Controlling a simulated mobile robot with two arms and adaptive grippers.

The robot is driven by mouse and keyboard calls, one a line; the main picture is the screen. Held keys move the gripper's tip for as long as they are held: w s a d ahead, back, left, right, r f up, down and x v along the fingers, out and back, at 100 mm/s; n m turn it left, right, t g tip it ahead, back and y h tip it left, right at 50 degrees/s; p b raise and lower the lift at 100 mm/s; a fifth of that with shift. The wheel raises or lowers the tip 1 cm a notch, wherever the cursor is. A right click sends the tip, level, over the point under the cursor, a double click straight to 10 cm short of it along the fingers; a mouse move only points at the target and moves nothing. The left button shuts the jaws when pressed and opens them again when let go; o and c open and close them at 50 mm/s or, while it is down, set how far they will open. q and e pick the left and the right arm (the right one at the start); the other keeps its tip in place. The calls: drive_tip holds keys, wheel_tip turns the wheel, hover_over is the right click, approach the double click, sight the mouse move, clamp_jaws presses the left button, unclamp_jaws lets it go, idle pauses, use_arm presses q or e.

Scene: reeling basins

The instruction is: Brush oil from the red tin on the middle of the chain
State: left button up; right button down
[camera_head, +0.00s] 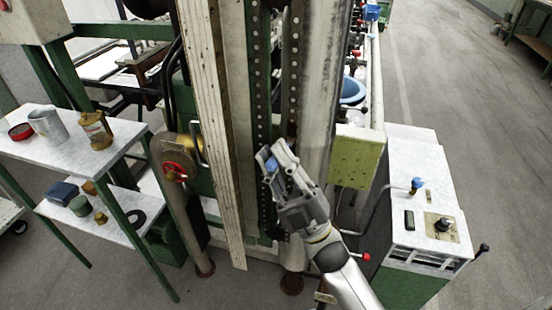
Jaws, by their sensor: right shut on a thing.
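The red tin (20,131) is low and round and sits at the left end of the upper shelf of a white side table. The chain (260,85) looks like a dark upright strip with pale dots, running down the middle of the machine. My right gripper (273,161) is in front of the chain's lower middle part and hides some of it. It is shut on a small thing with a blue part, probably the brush. Its bristles are not clear, and I cannot tell whether it touches the chain. My left gripper is not in view.
A grey mug (47,126) and a brass-coloured can (96,130) stand near the red tin. A pale upright board (213,130) is left of the chain, and a thick metal column (318,95) is right of it. A control cabinet (420,215) stands at the right.

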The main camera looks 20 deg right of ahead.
drive_tip(key=shift+r, duration=0.7)
use_arm(q)
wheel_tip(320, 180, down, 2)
drive_tip(key=b, duration=0.3)
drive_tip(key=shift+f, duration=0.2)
use_arm(e)
wheel_tip(320, 180, down, 4)
drive_tip(key=shift+f, duration=0.1)
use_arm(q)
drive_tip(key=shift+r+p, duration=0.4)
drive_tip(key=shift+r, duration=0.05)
use_arm(e)
drive_tip(key=shift+s+a, duration=0.55)
drive_tip(key=shift+s, duration=0.25)
drive_tip(key=shift+s+a, duration=0.55)
drive_tip(key=shift+s, duration=0.3)
drive_tip(key=shift+s+a, duration=0.55)
drive_tip(key=shift+s, duration=0.25)
